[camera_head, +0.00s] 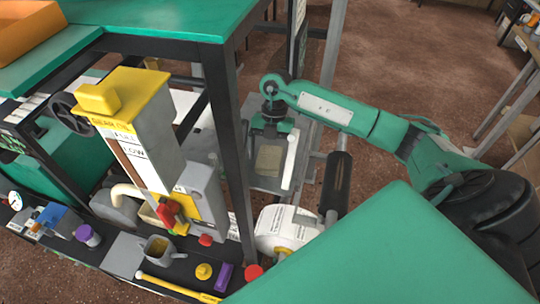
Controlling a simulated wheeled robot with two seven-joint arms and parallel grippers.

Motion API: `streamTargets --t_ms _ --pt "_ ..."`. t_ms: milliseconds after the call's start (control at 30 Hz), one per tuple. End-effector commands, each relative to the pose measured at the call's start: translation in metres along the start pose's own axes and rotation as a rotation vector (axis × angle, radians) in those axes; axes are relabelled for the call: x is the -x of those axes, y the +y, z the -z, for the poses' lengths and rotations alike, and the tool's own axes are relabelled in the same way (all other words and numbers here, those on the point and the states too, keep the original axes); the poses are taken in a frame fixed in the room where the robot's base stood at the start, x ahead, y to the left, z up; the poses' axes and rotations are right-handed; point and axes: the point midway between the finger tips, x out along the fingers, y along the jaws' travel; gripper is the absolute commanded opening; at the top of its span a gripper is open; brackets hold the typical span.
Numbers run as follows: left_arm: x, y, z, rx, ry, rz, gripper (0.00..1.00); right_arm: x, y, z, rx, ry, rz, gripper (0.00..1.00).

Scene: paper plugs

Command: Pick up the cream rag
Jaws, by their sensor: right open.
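The cream rag (268,160) lies flat on a grey shelf or tray surface (262,183) in the middle of the head view, behind a dark upright post. My right arm comes in from the right, and its gripper (271,130) points down just above the far end of the rag. The right gripper is open with nothing seen between its fingers. I cannot tell whether the fingertips touch the rag. My left gripper is not in view.
A dark frame post (226,130) stands just left of the rag, under a green top (165,18). A white bar (290,162) stands just right of it. A white roll (285,228) sits in front. A yellow-topped machine (128,88) stands at the left.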

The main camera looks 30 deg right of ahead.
Motion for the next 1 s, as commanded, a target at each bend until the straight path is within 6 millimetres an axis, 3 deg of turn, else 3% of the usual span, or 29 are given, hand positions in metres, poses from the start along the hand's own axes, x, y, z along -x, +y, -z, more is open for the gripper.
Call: streamTargets --t_ms 967,1000 --pt "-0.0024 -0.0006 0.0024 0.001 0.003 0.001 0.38 -0.0052 0.0001 -0.0022 0.000 0.000 0.000 0.87" --pt "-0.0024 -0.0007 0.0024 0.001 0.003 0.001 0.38 -0.0052 0.0001 -0.0022 0.000 0.000 0.000 0.83"
